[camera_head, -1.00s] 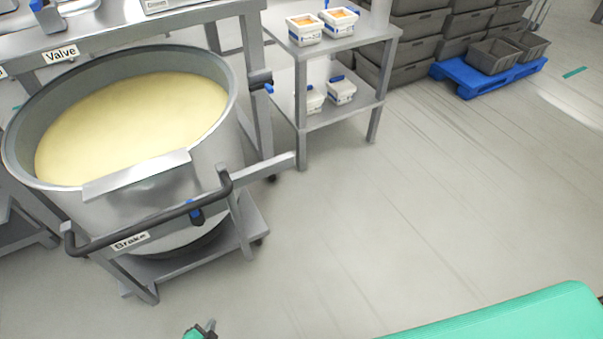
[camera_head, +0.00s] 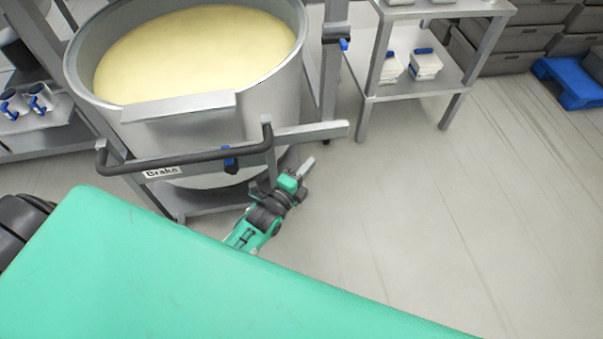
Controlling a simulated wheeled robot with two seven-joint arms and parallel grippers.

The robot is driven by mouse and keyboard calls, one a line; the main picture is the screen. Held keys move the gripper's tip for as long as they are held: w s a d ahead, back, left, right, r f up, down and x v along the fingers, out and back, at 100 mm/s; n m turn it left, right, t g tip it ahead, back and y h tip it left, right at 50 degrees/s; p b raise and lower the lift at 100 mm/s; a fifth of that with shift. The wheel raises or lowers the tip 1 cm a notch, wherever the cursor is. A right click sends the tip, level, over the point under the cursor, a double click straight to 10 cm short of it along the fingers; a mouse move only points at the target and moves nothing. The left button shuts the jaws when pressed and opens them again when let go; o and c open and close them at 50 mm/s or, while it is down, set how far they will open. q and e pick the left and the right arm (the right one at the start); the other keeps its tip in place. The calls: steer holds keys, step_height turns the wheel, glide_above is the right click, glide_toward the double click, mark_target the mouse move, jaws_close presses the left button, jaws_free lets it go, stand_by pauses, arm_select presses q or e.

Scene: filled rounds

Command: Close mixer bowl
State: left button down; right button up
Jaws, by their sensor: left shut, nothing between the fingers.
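The mixer bowl (camera_head: 275,112) is a big round steel bowl of pale yellow dough on a wheeled frame, at upper left in the head view. It is open at the top, and a flat metal plate (camera_head: 180,106) sits at its front rim. A black push handle (camera_head: 195,157) runs across its front, with a blue lever (camera_head: 230,158) and a "Brake" label. My left gripper (camera_head: 291,172) is shut and empty, just below the right end of the handle in the picture. I cannot tell whether it touches the frame. My right gripper is out of view.
A steel shelf (camera_head: 440,88) with white tubs stands right of the bowl. Grey crates (camera_head: 520,40) and a blue pallet (camera_head: 570,85) are at the upper right. A low shelf with white cups (camera_head: 40,97) is at left. The floor at right is clear.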

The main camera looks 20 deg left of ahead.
mark_target(319, 137)
arm_select(q)
steer(key=w, duration=0.7)
steer(key=shift+a, duration=0.4)
steer(key=shift+w+a, duration=0.15)
steer(key=shift+w, duration=0.2)
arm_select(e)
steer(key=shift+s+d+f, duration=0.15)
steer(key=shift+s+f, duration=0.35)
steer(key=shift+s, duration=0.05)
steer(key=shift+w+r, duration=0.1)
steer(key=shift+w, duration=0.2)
arm_select(q)
steer(key=shift+a, duration=0.15)
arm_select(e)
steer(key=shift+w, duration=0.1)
